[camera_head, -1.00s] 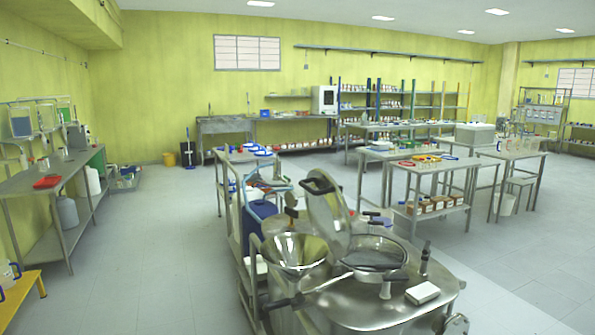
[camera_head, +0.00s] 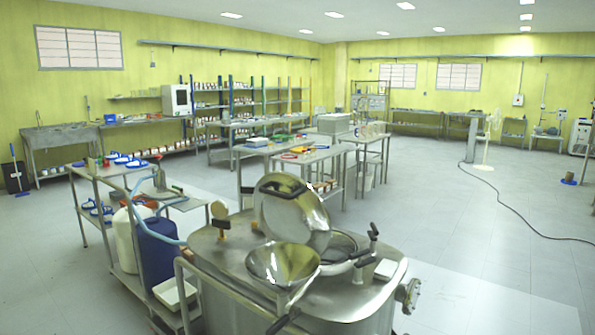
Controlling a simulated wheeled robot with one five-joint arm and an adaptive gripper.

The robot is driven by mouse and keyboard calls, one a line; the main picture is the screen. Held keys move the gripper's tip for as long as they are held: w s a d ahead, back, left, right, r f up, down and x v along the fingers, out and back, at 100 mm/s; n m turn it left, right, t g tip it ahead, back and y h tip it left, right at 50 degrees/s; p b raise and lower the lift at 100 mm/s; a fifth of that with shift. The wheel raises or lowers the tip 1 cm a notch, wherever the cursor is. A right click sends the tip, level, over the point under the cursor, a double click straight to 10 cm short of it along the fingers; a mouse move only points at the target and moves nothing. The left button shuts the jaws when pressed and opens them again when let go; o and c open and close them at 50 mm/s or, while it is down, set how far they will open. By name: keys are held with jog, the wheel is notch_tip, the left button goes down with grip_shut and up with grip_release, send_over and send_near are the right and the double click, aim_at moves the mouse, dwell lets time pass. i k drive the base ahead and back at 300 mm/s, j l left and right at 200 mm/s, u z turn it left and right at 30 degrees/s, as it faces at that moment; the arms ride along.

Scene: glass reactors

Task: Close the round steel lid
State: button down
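The round steel lid (camera_head: 292,212) stands raised on edge, tilted, above the top of the steel reactor (camera_head: 225,262). A dark handle shows on its upper part. The round opening (camera_head: 343,246) with its rim is uncovered to the right of the lid, partly hidden behind it and a steel funnel (camera_head: 283,264). The funnel is in front of the lid. My gripper is not in view.
A white block (camera_head: 386,269) and a dark-handled fitting (camera_head: 373,236) are at the reactor's right side. A blue drum (camera_head: 160,252) and a white drum (camera_head: 130,235) stand left of the reactor. Open floor (camera_head: 480,260) lies to the right; a cable (camera_head: 518,225) crosses it.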

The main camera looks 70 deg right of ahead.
aim_at(286, 207)
jog(key=i+l+z, duration=0.35)
jog(key=i+z, duration=0.3)
jog(key=i, duration=0.25)
jog(key=i+z, duration=0.35)
jog(key=i, duration=0.15)
